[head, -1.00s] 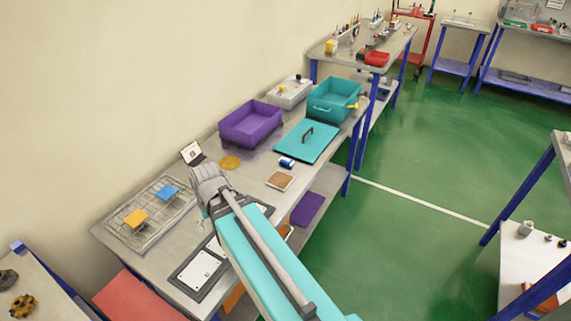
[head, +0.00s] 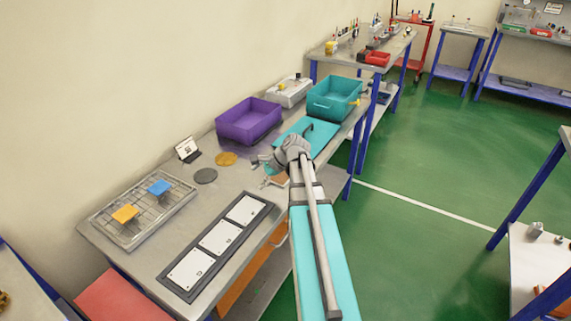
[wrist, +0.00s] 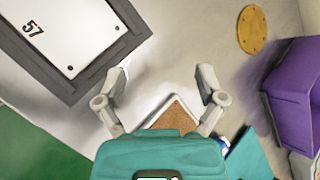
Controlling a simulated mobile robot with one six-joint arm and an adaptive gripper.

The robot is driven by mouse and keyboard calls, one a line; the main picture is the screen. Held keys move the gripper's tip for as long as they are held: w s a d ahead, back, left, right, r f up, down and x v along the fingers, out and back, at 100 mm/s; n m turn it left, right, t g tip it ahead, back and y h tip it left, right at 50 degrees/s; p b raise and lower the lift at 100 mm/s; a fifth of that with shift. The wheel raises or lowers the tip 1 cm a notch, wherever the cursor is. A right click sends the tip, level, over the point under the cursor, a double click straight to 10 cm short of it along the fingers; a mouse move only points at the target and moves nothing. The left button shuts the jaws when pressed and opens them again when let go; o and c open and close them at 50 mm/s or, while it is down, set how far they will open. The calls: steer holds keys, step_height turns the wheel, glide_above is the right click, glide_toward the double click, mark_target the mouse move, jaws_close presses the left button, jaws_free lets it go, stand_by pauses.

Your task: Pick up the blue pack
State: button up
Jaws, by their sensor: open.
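My gripper (head: 264,172) is open and empty above the bench, left of the teal lid; its spread fingers also show in the wrist view (wrist: 162,76). A bit of a small blue-and-white thing (wrist: 222,146) shows beside the right finger's base, mostly hidden by my gripper; in the head view my arm hides it. A flat blue piece (head: 159,187) lies on the wire rack (head: 112,235), beside an orange piece (head: 125,213), well left of my gripper. I cannot tell which blue thing is the pack.
The teal lid (head: 318,132), purple bin (head: 248,122) and teal bin (head: 333,98) stand farther along. A frame with white numbered plates (head: 219,237) lies in front. A yellow disc (head: 227,159) and grey disc (head: 205,176) lie flat.

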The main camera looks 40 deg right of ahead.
steer(key=d+m+t+b, duration=0.1)
steer(key=d+m, duration=0.1)
steer(key=d, duration=0.2)
steer(key=d+m+t+b, duration=0.1)
steer(key=d+m, duration=0.1)
steer(key=d, duration=0.2)
steer(key=d+m+t+b, duration=0.1)
steer(key=d+m, duration=0.1)
steer(key=d, duration=0.2)
steer(key=shift+d+f+m, duration=0.1)
steer(key=shift+d+m, duration=0.2)
steer(key=shift+m, duration=0.1)
steer(key=d+m+t, duration=0.1)
steer(key=d, duration=0.2)
steer(key=s+d+m+t+b, duration=0.1)
steer(key=d+m, duration=0.1)
steer(key=d, duration=0.1)
steer(key=s+d+r+m+t+b, duration=0.1)
steer(key=d+m, duration=0.1)
steer(key=d, duration=0.1)
steer(key=shift+s+d+r+h, duration=0.1)
steer(key=shift+s+d+h, duration=0.2)
steer(key=shift+d, duration=0.1)
steer(key=shift+w, duration=0.1)
steer(key=b+x, duration=0.3)
steer(key=x, duration=0.4)
steer(key=shift+d, duration=0.1)
steer(key=shift+x, duration=0.75)
